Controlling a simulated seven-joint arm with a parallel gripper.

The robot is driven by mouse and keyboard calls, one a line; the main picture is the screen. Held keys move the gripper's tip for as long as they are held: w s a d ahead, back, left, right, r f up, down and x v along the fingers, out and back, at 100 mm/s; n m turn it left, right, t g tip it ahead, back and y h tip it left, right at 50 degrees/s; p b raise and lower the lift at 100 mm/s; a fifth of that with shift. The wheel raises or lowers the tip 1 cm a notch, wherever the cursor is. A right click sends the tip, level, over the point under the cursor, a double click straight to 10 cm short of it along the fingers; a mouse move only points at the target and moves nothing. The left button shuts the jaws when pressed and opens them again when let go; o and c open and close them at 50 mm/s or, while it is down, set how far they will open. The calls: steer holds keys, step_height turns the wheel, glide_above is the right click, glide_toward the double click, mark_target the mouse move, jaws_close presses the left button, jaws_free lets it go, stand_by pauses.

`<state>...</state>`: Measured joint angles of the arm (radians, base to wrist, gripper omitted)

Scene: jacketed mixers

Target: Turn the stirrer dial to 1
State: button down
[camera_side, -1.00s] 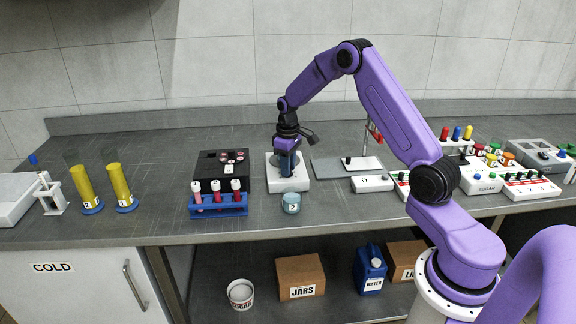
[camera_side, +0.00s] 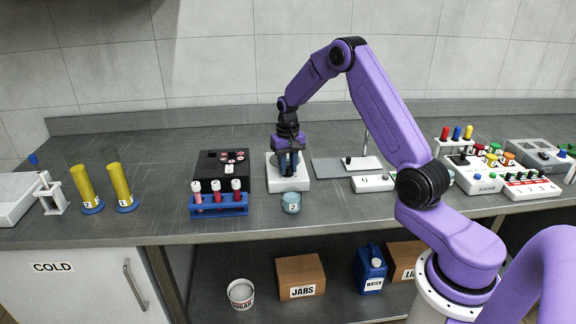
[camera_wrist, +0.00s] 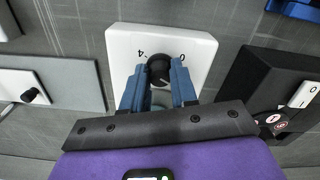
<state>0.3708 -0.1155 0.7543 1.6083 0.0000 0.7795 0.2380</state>
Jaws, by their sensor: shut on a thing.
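The stirrer is a white unit (camera_side: 300,183) on the bench, left of the middle in the side view. In the wrist view its white top plate (camera_wrist: 122,42) carries a black dial (camera_wrist: 159,70), with the marks 4 and 0 on either side. My gripper (camera_wrist: 160,76) points down over the unit, with its blue fingers on both sides of the dial, shut on it. In the side view my gripper (camera_side: 288,170) hides the dial. The dial's pointer and any mark for 1 cannot be made out.
A small jar marked 2 (camera_side: 291,203) stands in front. A grey plate (camera_side: 330,170) with a white unit lies to the right.

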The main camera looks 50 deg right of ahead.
mark_target(288, 167)
stand_by(0.3)
steer(key=c, duration=0.9)
jaws_free()
steer(key=shift+r, duration=0.15)
step_height(288, 167, up, 17)
steer(key=shift+r, duration=0.15)
